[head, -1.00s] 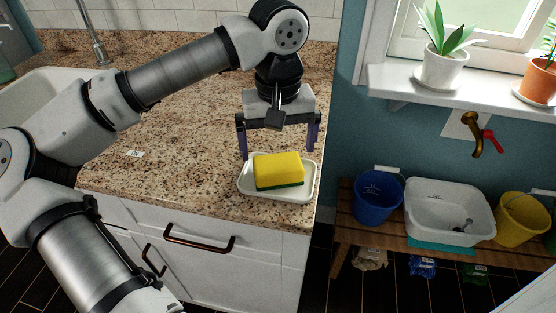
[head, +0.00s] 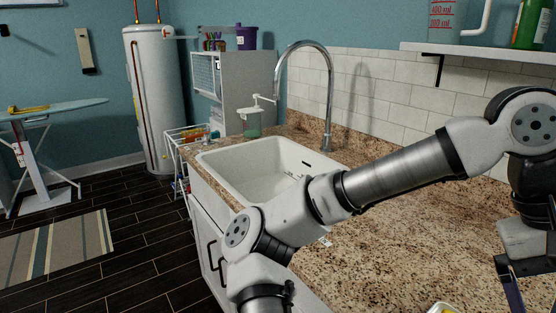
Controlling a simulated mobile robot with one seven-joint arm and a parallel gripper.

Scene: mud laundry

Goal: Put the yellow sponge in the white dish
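Only a sliver of the white dish (head: 431,309) shows at the bottom edge of the head view, on the granite counter. A small bit of the yellow sponge (head: 446,309) shows within the dish's rim; the rest of both is cut off by the frame. My gripper (head: 535,292) is at the right edge, partly out of frame, up and to the right of the dish and apart from the visible part of the sponge. Its left finger hangs at the outer end of the crossbar, so it looks open. I see nothing held in the visible part.
The granite counter (head: 400,245) is largely clear. A white sink (head: 250,165) with a tall chrome faucet (head: 329,90) and a soap dispenser (head: 251,122) lies beyond my arm. A shelf (head: 490,52) hangs upper right. Dark floor, a striped rug (head: 60,250) and an ironing board (head: 50,110) are left.

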